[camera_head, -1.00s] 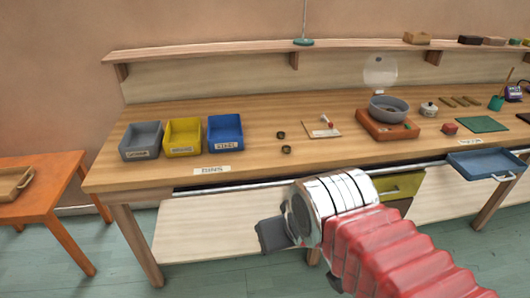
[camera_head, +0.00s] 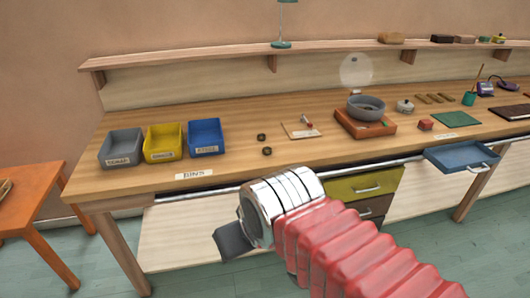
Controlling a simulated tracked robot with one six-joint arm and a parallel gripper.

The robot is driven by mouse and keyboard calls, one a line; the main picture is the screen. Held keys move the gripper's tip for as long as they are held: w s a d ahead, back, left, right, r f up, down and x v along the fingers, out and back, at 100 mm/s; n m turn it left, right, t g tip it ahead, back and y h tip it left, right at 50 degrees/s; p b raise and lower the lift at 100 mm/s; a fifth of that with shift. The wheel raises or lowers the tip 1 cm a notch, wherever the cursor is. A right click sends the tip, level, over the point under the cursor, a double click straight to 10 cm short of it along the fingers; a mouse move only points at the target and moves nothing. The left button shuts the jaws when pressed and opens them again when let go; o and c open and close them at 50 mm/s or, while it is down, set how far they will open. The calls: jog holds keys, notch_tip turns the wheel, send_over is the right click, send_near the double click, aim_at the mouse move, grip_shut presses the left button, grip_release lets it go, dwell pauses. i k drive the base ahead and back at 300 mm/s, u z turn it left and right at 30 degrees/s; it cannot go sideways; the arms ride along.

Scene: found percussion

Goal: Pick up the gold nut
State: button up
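Two small dark, nut-like rings lie on the wooden workbench (camera_head: 330,157), right of the bins. The far nut (camera_head: 261,137) and the near nut (camera_head: 266,151) look dark brass or olive; I cannot tell which is the gold one. My gripper (camera_head: 232,241) is in front of the bench, below and left of the nuts in the picture, apart from them. Only a dark grey part of it shows past the chrome wrist, so its opening is hidden. Nothing is seen in it.
A grey bin (camera_head: 122,148), yellow bin (camera_head: 163,143) and blue bin (camera_head: 205,138) stand at the left. A small board (camera_head: 297,131) and a grey bowl on a reddish scale (camera_head: 366,124) are to the right. A front rail (camera_head: 350,167) and open blue drawer (camera_head: 462,158) stick out.

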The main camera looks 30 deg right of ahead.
aim_at(267, 151)
jog(key=z, duration=0.05)
jog(key=i, duration=1)
jog(key=u, duration=0.05)
